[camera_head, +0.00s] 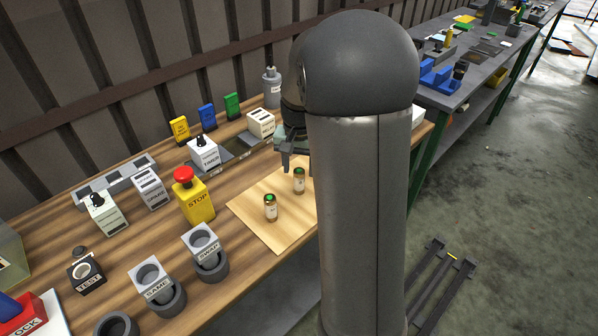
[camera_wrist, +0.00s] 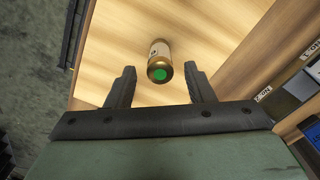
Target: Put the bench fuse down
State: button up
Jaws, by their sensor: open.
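Two small brass-coloured fuses with pale labels and green tops stand upright on a light wooden board (camera_head: 262,232). One fuse (camera_head: 270,207) is nearer the board's front left, the other (camera_head: 299,180) is further back, just below my gripper (camera_head: 290,163). In the wrist view, one fuse (camera_wrist: 159,58) stands just beyond and between the fingertips of my gripper (camera_wrist: 160,82). The jaws are open and empty, with a gap on both sides of the fuse. My arm hides the board's right part in the head view.
SWAP (camera_head: 205,247) and SAME (camera_head: 154,279) holders with grey cups stand in front. A timer box (camera_head: 203,154) and coloured upright cards (camera_head: 207,117) are behind. Bare board lies around the fuses.

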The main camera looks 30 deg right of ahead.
notch_tip(320, 180, up, 9)
jog(key=s+a+f+n, duration=0.1)
jog(key=s+a+n, duration=0.3)
jog(key=s+a, duration=0.6)
jog(key=shift+s+f+n, duration=0.3)
jog(key=shift+s, duration=0.4)
jog(key=shift+o, duration=0.4)
jog(key=s+a+f+n, duration=0.3)
jog(key=s+a+f, duration=0.1)
jog(key=s, duration=0.6)
jog(key=shift+a+f+n, duration=0.2)
jog(key=shift+f+n, duration=0.1)
jog(key=shift+n, duration=0.1)
